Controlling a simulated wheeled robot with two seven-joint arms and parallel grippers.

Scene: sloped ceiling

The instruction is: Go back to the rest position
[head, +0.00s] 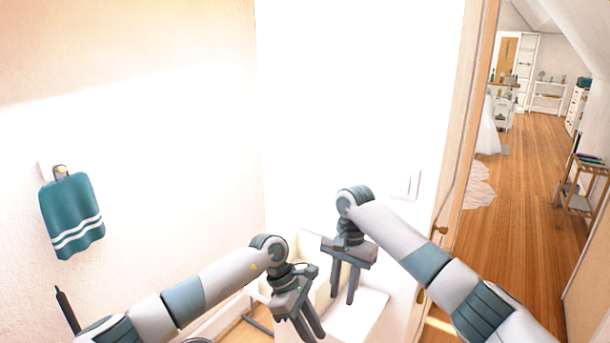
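My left arm comes in from the lower left, and its gripper (308,328) points down near the bottom middle. Its dark fingers look a little apart, with nothing seen between them. My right arm comes in from the lower right, and its gripper (343,291) hangs fingers down, just right of and above the left one. Its two fingers are apart with a gap between them, and it holds nothing. The two grippers are close to each other but do not appear to touch.
A white surface (362,318) lies below and behind the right gripper. A teal towel (72,215) with white stripes hangs on the left wall. An open doorway with a wooden frame (462,150) is at right, leading to a room with a wooden floor (535,170) and a small shelf cart (582,190).

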